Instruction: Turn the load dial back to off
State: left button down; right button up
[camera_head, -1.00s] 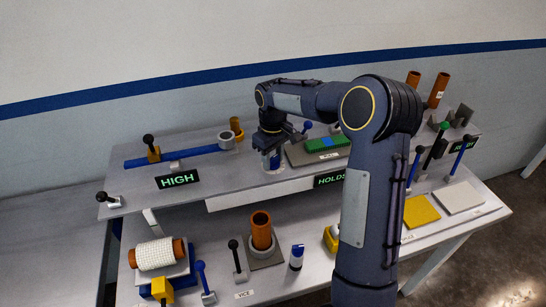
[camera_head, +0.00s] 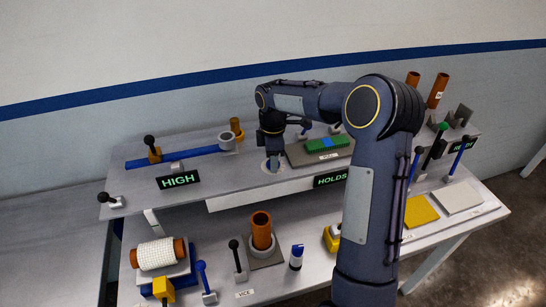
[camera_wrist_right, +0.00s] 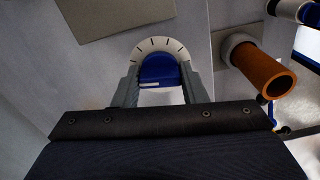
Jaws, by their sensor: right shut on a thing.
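The load dial is a blue knob (camera_wrist_right: 160,70) in front of a white arc scale (camera_wrist_right: 158,45) with black tick marks, in the right wrist view. My right gripper (camera_wrist_right: 160,88) has one grey finger on each side of the knob and is shut on it. In the head view my right gripper (camera_head: 272,164) points down at the upper shelf and largely hides the dial. A display reading HIGH (camera_head: 178,180) in green stands to its left. My left gripper is not in view.
A green and blue block on a dark plate (camera_head: 300,155) lies right of my gripper. A HOLDS display (camera_head: 330,179) is on the shelf front. A blue bar (camera_head: 180,160) lies left. An orange tube (camera_wrist_right: 262,70) shows at right in the wrist view.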

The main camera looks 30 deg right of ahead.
jog(key=shift+w+r+n, duration=0.1)
jog(key=shift+r+n, duration=0.05)
jog(key=shift+n, duration=0.85)
jog(key=o, duration=1)
notch_tip(320, 180, up, 8)
jog(key=shift+f+b, duration=0.25)
jog(key=shift+b, duration=0.35)
jog(key=shift+r, duration=0.1)
